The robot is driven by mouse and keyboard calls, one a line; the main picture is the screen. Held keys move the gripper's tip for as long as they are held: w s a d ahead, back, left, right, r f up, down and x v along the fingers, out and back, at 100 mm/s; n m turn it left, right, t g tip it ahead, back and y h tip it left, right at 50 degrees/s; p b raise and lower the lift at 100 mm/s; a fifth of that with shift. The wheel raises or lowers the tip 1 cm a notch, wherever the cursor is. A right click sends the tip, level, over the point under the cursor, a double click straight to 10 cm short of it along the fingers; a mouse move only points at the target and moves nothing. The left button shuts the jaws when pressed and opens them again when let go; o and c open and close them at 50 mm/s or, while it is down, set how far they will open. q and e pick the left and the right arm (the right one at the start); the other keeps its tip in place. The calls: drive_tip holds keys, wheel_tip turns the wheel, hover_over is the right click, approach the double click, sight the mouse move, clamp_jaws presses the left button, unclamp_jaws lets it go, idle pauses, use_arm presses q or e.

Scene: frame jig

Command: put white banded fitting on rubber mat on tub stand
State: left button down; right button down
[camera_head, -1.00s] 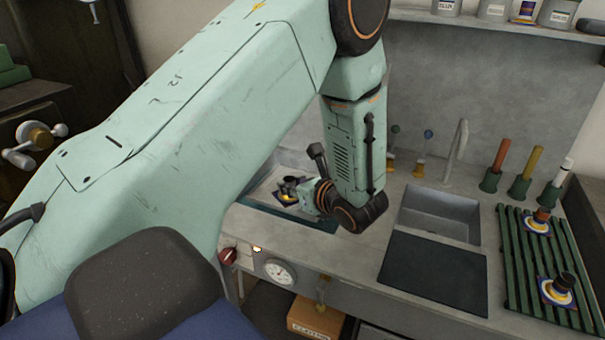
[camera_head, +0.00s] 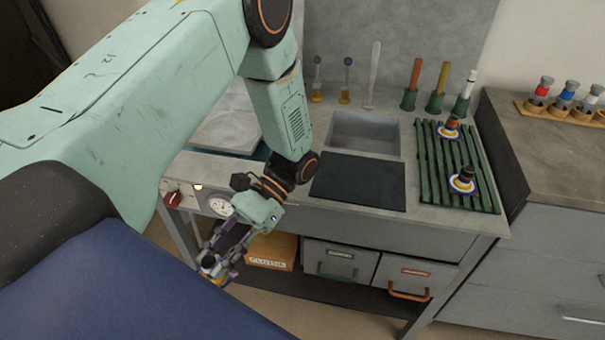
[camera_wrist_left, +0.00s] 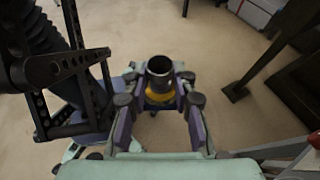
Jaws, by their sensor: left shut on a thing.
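My left gripper (camera_head: 215,255) is shut on a fitting (camera_head: 209,263), held out in front of the stand, below its top. In the left wrist view the left gripper (camera_wrist_left: 160,103) has its fingers on both sides of the fitting (camera_wrist_left: 160,76), which shows a dark open cylinder above a yellow part. I cannot make out a white band on it. The black rubber mat (camera_head: 358,182) lies flat and bare on the grey stand top (camera_head: 300,205), in front of the sink basin, to the right of the gripper. My right gripper is not in view.
A green slatted rack (camera_head: 480,195) right of the mat holds two fittings, one dark-topped (camera_head: 463,180). Coloured-handled tools (camera_head: 437,90) stand behind. A sink basin (camera_head: 363,133) is behind the mat. Drawers (camera_head: 340,265) and a cardboard box (camera_head: 272,252) sit below.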

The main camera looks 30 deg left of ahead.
use_arm(q)
drive_tip(key=w+d+r+n+t+h, duration=0.3)
drive_tip(key=w+d+n+t+h, duration=0.2)
drive_tip(key=d+n+h, duration=0.3)
drive_tip(key=w+d+r+n+t+h, duration=0.2)
drive_tip(key=w+d+n+t+h, duration=0.3)
drive_tip(key=d+n+h, duration=0.3)
drive_tip(key=w+a+r+n+t+y, duration=0.2)
drive_tip(key=w+a+n+t, duration=0.2)
drive_tip(key=w+n+t, duration=0.3)
drive_tip(key=n+t, duration=0.4)
drive_tip(key=shift+a, duration=0.2)
drive_tip(key=shift+w, duration=0.1)
